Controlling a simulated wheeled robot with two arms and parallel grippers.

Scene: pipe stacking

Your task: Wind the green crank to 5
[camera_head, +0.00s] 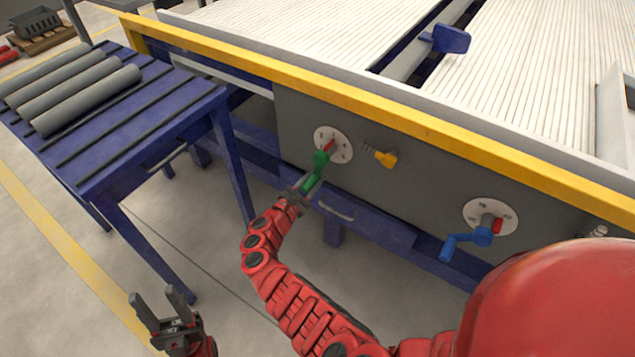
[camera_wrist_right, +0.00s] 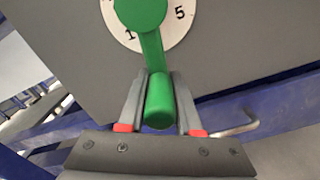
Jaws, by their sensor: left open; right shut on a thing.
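The green crank (camera_head: 317,168) is mounted on a white numbered dial (camera_head: 341,143) on the grey panel, and its arm points down and left. A red pointer (camera_head: 330,146) shows at its hub; the number it marks is too small to read. My right gripper (camera_head: 302,188) is shut on the crank's handle. In the right wrist view the handle (camera_wrist_right: 159,100) lies between the two fingers, and the dial (camera_wrist_right: 178,28) shows 1 and 5 below the green hub. My left gripper (camera_head: 160,306) is open and empty at the lower left, apart from everything.
A yellow handle (camera_head: 384,157) sits just right of the dial. A blue crank (camera_head: 470,240) on its own dial is further right. A blue table (camera_head: 150,130) with several grey pipes (camera_head: 75,90) stands at left. A yellow rail (camera_head: 400,117) runs above the panel.

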